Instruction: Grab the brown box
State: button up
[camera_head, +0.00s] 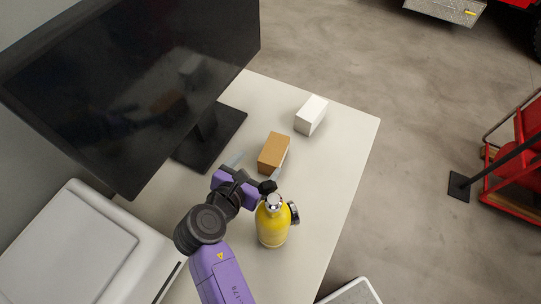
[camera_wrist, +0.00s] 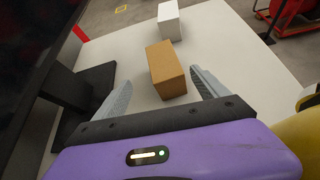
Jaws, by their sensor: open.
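The brown box (camera_head: 273,153) stands on the white table, near its middle. In the wrist view the brown box (camera_wrist: 166,70) lies ahead of my gripper, with its near end around the level of the fingertips. My gripper (camera_head: 255,170) is open and empty, just on the near side of the box. In the wrist view its two grey fingers (camera_wrist: 160,82) are spread, one to the left and one to the right of the box, with gaps on both sides. I cannot tell the height of the fingers over the table.
A yellow bottle (camera_head: 272,222) stands close to the right of my gripper. A white box (camera_head: 311,115) is beyond the brown box. A monitor (camera_head: 130,80) on a black stand (camera_head: 212,140) rises at the left. The table (camera_head: 345,140) is clear to the right of the boxes.

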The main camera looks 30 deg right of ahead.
aim_at(273, 150)
jog(key=shift+w+d+h, duration=0.1)
jog(key=shift+d+h, duration=0.2)
jog(key=shift+d, duration=0.55)
jog(key=x, duration=0.7)
jog(key=shift+w+a+f, duration=0.1)
jog(key=shift+w+f, duration=0.05)
jog(key=c, duration=1.7)
